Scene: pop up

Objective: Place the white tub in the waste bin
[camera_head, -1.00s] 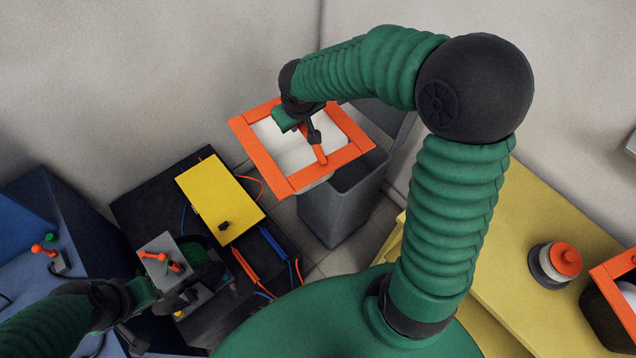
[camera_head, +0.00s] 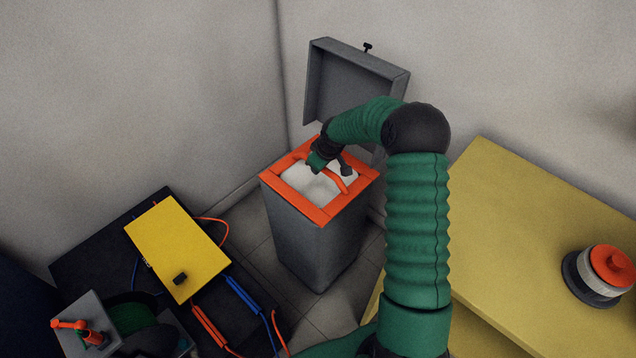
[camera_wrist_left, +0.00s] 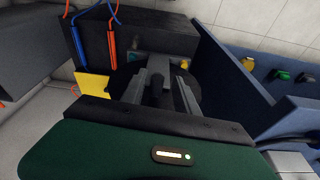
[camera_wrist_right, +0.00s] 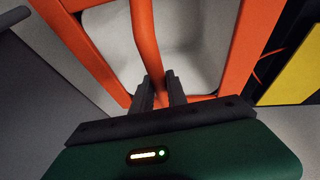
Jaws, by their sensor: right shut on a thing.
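The white tub (camera_head: 309,185) has an orange square rim (camera_head: 316,216) and an orange bar handle (camera_head: 333,182). It is at the mouth of the grey waste bin (camera_head: 312,246), its rim over the bin's top edges; I cannot tell whether it rests there. My right gripper (camera_head: 340,170) is shut on the handle. The right wrist view shows the handle (camera_wrist_right: 148,50) between the fingertips (camera_wrist_right: 160,90), with the white interior beyond. My left gripper (camera_wrist_left: 166,90) is open; a dark upright post shows between its fingers, and contact cannot be told.
The bin's grey lid (camera_head: 352,86) stands open behind it, near the walls. A yellow panel (camera_head: 178,249) on a black unit with red and blue cables is left of the bin. A yellow table (camera_head: 530,225) with a red-topped button (camera_head: 605,270) is at the right.

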